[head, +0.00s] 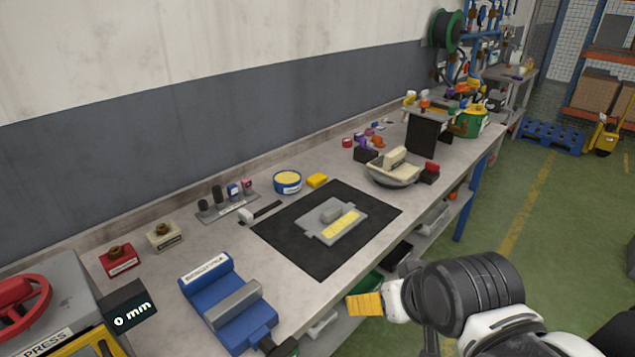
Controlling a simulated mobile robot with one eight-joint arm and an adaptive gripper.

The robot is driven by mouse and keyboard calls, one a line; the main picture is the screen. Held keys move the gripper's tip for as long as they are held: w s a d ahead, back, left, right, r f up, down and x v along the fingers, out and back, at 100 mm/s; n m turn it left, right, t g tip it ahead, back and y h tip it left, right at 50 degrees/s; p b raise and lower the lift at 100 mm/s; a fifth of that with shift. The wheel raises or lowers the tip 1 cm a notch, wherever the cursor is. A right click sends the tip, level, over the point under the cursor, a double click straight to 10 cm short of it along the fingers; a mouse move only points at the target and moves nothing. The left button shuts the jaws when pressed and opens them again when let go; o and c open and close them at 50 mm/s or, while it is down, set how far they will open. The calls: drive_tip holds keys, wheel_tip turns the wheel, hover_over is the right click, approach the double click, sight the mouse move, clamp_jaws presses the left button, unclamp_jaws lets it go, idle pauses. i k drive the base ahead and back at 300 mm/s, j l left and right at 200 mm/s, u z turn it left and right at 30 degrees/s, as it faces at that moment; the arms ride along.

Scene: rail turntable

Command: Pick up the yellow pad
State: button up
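A small yellow pad (317,180) lies on the grey workbench, just behind the black mat and to the right of a round blue-and-yellow tin (287,182). My gripper (366,304) is at the lower middle, in front of the bench's front edge and well apart from the pad. Its end shows as a ribbed yellow piece beside a pale part. The fingers are seen too much from one side to tell whether they are open or shut.
A black mat (283,236) bears a grey plate (313,236) with a yellow strip. A blue vise (222,300) stands front left, a grey bowl (392,178) right of the pad. A holder with knobs (228,205) and a hammer-like tool (262,211) lie to the left.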

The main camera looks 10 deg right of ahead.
sight(315, 181)
drive_tip(key=i+l+u, duration=0.35)
drive_tip(key=i+l, duration=0.15)
drive_tip(key=i+l+u, duration=0.15)
drive_tip(key=l, duration=0.2)
drive_tip(key=i+l+u, duration=0.35)
drive_tip(key=l, duration=0.4)
drive_tip(key=i+l+u, duration=0.2)
drive_tip(key=l, duration=0.2)
drive_tip(key=i+l+u, duration=0.15)
drive_tip(key=l, duration=0.25)
